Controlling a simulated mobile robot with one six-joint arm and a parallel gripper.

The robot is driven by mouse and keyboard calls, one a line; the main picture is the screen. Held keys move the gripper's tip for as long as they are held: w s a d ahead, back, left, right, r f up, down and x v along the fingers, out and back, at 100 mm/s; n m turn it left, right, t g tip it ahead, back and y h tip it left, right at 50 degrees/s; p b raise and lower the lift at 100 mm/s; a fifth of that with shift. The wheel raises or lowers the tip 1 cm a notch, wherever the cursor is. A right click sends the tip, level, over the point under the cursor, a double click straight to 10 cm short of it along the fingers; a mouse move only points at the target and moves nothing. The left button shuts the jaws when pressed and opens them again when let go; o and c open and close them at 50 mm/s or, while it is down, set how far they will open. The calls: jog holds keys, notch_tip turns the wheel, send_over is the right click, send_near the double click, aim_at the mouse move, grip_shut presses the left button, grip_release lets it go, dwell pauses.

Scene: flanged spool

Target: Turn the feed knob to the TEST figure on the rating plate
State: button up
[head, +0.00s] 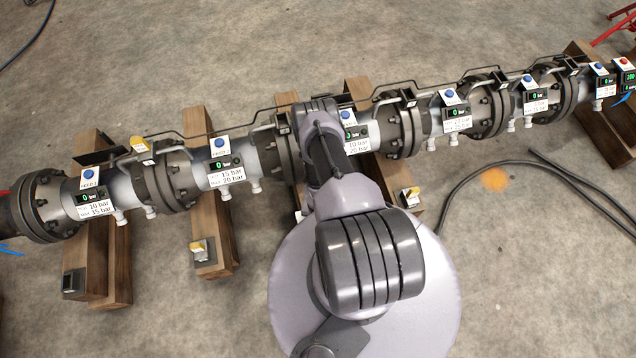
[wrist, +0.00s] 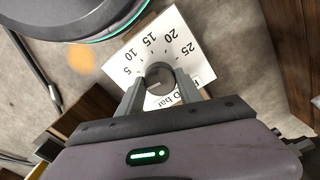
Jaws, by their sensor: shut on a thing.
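In the wrist view my gripper (wrist: 160,82) is shut on a round grey knob (wrist: 158,71), one finger on each side. The knob sits on a white dial plate (wrist: 185,38) marked 5, 10, 15, 20 and 25. A light mark shows on the knob, but I cannot tell which figure it points to. In the head view my arm hides the gripper and knob. White rating plates hang on the pipe: one (head: 96,208) reads 10 bar over 15 bar, another (head: 226,177) 15 bar over 20 bar, and one beside my arm (head: 358,145) 10 bar over 20 bar.
A flanged pipe (head: 122,189) crosses the view on wooden beams (head: 208,225). Green displays (head: 219,164) reading 0 and blue buttons (head: 219,142) line it. A red button (head: 623,61) is at the far right. Yellow-handled parts (head: 198,246) sit on beams. A black cable (head: 470,176) lies right on open floor.

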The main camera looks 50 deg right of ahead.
jog(key=m, duration=0.6)
jog(key=shift+m, duration=0.4)
jog(key=m, duration=0.5)
jog(key=shift+m, duration=0.6)
jog(key=o, duration=1.4)
jog(key=shift+c, duration=0.2)
notch_tip(320, 180, up, 17)
jog(key=p, duration=0.8)
jog(key=shift+r, duration=0.2)
